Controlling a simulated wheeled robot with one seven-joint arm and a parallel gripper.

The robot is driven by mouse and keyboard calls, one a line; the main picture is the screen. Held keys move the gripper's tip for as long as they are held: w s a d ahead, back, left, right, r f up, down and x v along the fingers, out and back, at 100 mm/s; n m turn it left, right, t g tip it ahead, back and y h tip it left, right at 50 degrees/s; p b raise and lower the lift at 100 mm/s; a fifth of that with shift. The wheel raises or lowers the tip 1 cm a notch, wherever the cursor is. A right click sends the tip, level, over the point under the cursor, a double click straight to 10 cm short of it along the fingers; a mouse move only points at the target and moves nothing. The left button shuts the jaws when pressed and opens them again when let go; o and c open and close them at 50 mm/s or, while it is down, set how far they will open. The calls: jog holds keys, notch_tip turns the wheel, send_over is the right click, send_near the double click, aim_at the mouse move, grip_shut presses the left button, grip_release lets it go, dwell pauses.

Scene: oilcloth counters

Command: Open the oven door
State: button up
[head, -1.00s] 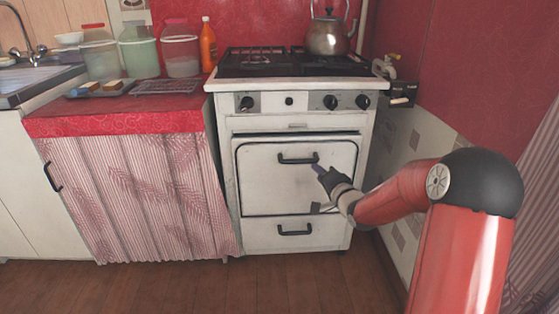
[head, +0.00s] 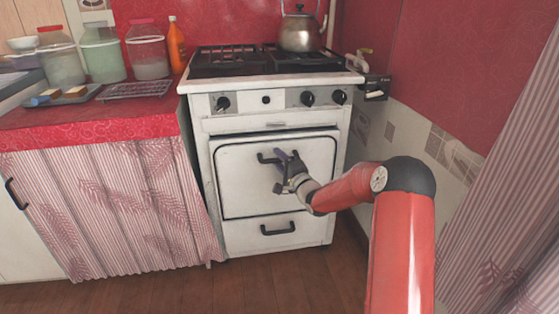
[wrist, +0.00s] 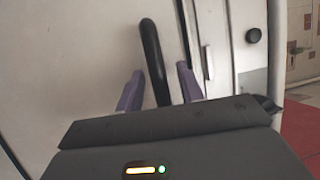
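The oven door (head: 245,185) is a white panel on the front of the white stove, and it looks shut. Its black bar handle (head: 266,160) runs across the top of the door. My gripper (head: 284,160) is at the handle's right part and hides some of it. In the wrist view the handle (wrist: 154,62) stands between the two purple fingers of my gripper (wrist: 160,85), with a gap on each side. The fingers are open and do not appear to press on the bar.
A drawer with a black handle (head: 277,229) is below the door. A kettle (head: 299,30) stands on the hob. A curtained counter (head: 110,205) adjoins the stove on the left; a red wall (head: 450,70) is close on the right. The wooden floor (head: 270,280) in front looks clear.

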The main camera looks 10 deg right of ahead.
jog(key=shift+c, duration=0.3)
grip_shut()
jog(key=shift+f, duration=0.1)
